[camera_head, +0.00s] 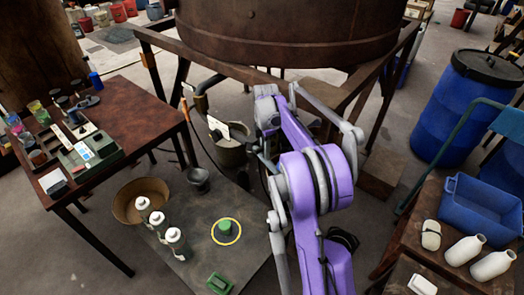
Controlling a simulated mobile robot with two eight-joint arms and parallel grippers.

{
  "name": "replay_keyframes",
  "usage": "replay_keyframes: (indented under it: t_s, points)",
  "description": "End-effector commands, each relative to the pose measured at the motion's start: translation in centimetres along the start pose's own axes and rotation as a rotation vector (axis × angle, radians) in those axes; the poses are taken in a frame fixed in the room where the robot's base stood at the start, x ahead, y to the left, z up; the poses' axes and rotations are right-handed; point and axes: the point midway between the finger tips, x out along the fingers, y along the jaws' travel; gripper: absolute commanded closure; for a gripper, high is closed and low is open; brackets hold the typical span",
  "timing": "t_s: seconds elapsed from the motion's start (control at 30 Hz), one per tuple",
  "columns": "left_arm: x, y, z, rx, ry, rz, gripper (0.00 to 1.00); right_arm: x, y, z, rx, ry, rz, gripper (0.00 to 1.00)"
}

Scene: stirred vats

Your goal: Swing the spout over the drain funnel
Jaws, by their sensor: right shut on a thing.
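A pale pail (232,153) with a white label stands below and right of the bend. A small dark grey funnel-like cup (198,180) is at the near left of the pail, apart from the pipe. It may be the drain funnel. My right gripper (262,148) is beside the pail, right of the pipe bend. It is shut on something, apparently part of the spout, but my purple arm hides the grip. My left gripper is out of view.
The rusty vat (285,30) stands on a frame with legs. A brown table (110,125) with small items is at left. A low dark plate (190,260) holds a bowl (140,201), white bottles and a green button. Blue barrels and a bench with bottles are at right.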

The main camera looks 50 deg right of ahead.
Motion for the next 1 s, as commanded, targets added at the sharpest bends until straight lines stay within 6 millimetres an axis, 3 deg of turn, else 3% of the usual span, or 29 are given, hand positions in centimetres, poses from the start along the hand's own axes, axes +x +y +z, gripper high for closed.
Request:
replay_keyframes:
  t_s: [0.57,0.6,0.7,1.0]
  points:
    - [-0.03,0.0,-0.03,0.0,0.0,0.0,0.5,-0.14,0.11,0.54,-0.022,-0.004,0.003,1.0]
    - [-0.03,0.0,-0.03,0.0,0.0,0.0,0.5,-0.15,0.11,0.54,-0.022,-0.004,0.003,0.69]
    - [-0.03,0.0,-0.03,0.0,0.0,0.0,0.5,-0.12,0.11,0.49,-0.023,-0.003,0.003,0.51]
    - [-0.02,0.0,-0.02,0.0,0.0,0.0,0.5,-0.12,0.1,0.34,-0.026,-0.001,0.002,0.49]
